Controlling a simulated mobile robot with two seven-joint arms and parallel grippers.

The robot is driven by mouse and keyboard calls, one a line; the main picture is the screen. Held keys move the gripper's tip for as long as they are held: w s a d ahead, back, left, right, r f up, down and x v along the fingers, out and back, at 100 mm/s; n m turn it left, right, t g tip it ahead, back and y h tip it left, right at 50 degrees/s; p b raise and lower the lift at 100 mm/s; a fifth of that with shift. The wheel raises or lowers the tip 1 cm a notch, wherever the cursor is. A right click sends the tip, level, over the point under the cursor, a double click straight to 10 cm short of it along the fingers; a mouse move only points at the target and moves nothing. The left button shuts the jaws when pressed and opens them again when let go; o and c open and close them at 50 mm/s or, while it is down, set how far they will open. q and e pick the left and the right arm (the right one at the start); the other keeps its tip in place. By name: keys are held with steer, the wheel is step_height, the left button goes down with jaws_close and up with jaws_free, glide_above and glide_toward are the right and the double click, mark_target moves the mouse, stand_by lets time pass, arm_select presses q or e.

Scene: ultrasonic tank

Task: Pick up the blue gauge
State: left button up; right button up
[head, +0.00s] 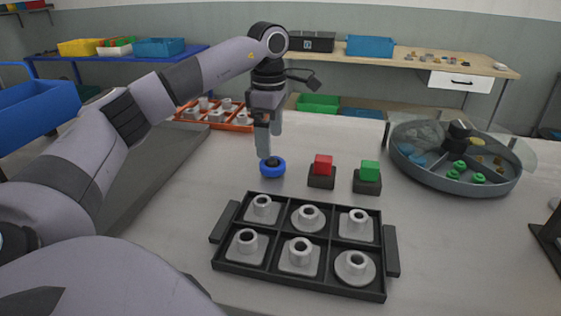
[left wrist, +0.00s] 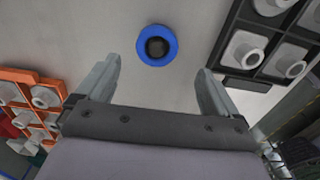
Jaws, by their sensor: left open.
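The blue gauge (head: 272,168) is a blue ring with a dark centre, lying on the grey table left of the red block. My left gripper (head: 263,150) points down just above and behind it, fingers apart and empty. In the left wrist view the blue gauge (left wrist: 157,46) lies beyond the open fingertips of my left gripper (left wrist: 160,75), roughly centred between them and not touched. My right gripper is not in view.
A black tray (head: 225,262) of grey parts stands in front. Red (head: 323,165) and green (head: 370,171) blocks sit on dark bases to the right. An orange tray (head: 243,128) lies behind left; a round divided bin (head: 435,180) stands right.

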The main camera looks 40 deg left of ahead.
arm_select(q)
step_height(320, 180, down, 6)
steer(key=shift+w+a+f, duration=0.1)
steer(key=shift+w+a, duration=0.05)
steer(key=c, duration=1.3)
step_height(320, 180, up, 13)
steer(key=p, duration=0.1)
step_height(320, 180, up, 7)
steer(key=p, duration=0.3)
glide_above(271, 159)
steer(key=shift+a, duration=0.1)
